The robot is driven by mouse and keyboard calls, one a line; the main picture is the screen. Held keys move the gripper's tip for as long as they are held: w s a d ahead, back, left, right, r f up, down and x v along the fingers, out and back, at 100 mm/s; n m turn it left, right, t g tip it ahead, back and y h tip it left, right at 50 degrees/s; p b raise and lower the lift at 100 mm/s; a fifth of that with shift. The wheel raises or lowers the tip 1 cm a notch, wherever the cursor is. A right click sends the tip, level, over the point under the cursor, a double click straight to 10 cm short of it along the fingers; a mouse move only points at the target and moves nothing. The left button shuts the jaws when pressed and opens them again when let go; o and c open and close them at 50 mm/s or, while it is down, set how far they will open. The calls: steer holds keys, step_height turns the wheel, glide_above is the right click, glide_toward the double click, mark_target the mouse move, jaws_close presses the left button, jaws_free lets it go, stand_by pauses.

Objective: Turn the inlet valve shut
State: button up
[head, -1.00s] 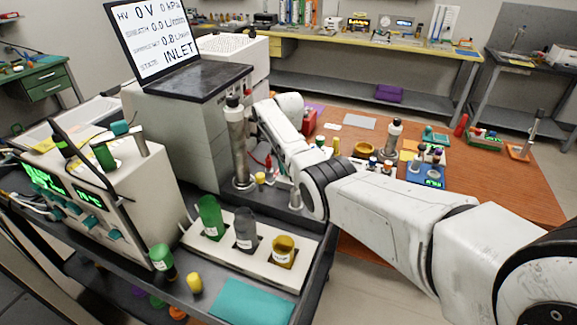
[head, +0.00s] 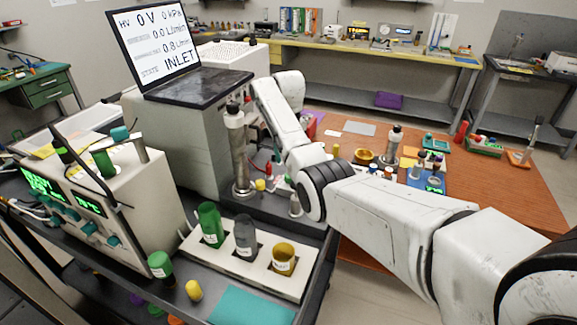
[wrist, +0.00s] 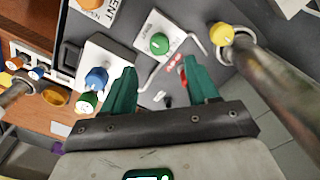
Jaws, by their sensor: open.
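My gripper (wrist: 160,66) is open and empty in the wrist view, with two teal fingers spread apart. A green knob (wrist: 159,43) on a white plate shows beyond the gap between the fingertips, with no visible contact. A blue knob (wrist: 96,79) on another white plate is left of the left finger. A yellow knob (wrist: 221,34) is to the right, beside a metal column. An orange knob (wrist: 91,3) is cut off at the top. The labels are too small or turned to tell which knob is the inlet valve. In the head view my arm hides the gripper.
The metal column (wrist: 270,70) stands close to the right finger; it also shows in the head view (head: 238,155). A screen (head: 155,45) reads INLET. A rack with green, grey and yellow bottles (head: 262,262) is at the front. An orange bench (head: 480,185) stands to the right.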

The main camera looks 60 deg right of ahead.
steer(key=shift+r, duration=1.5)
steer(key=shift+f, duration=0.1)
